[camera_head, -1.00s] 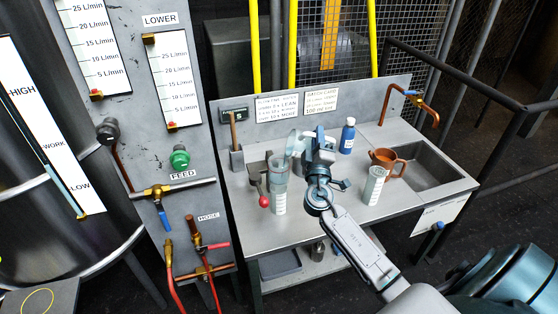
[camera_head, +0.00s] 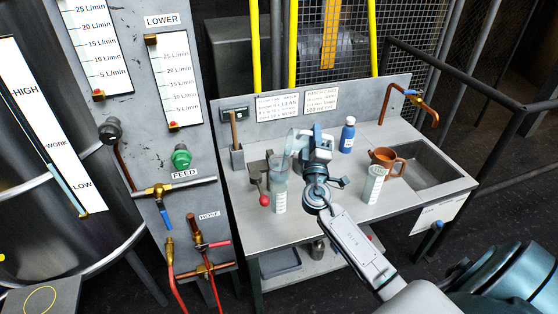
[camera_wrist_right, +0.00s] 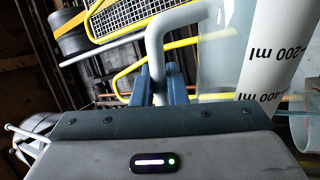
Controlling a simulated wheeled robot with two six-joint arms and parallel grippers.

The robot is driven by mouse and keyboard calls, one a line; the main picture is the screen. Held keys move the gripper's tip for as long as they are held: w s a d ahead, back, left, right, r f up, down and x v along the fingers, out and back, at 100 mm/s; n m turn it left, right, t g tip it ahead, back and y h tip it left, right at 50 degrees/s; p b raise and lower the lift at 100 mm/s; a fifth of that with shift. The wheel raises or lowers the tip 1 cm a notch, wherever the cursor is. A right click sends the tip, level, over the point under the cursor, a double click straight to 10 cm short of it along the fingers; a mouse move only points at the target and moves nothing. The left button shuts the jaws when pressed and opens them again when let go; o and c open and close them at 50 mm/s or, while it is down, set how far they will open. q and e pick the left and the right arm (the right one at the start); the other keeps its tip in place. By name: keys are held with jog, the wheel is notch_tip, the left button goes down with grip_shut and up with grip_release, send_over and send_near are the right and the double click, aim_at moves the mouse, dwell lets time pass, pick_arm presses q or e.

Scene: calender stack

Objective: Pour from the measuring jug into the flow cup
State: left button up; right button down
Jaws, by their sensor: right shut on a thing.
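The clear measuring jug (camera_head: 292,141) is tilted to the left above the flow cup (camera_head: 279,170). My right gripper (camera_head: 308,146) is shut on the jug's pale handle. In the right wrist view, the gripper's blue fingers (camera_wrist_right: 158,84) close around the handle, and the jug (camera_wrist_right: 212,55) shows slanted 200 ml and 400 ml marks. The flow cup looks translucent and stands over a marked cylinder (camera_head: 279,199). I cannot make out a pouring stream or the liquid level. My left gripper is not in view.
A red-knobbed lever (camera_head: 264,200) stands beside the cylinder. The bench's front middle is bare.

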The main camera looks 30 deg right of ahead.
jog(key=shift+w+d, duration=0.1)
jog(key=shift+w, duration=0.15)
jog(key=shift+s+a+r, duration=0.15)
jog(key=shift+a, duration=0.2)
jog(key=shift+w+d+n, duration=0.1)
jog(key=shift+w+n, duration=0.2)
jog(key=shift+s+a+r, duration=0.15)
jog(key=shift+a, duration=0.25)
jog(key=shift+w+d, duration=0.1)
jog(key=shift+w, duration=0.1)
jog(key=shift+w+n+p, duration=0.1)
jog(key=shift+n+p, duration=0.2)
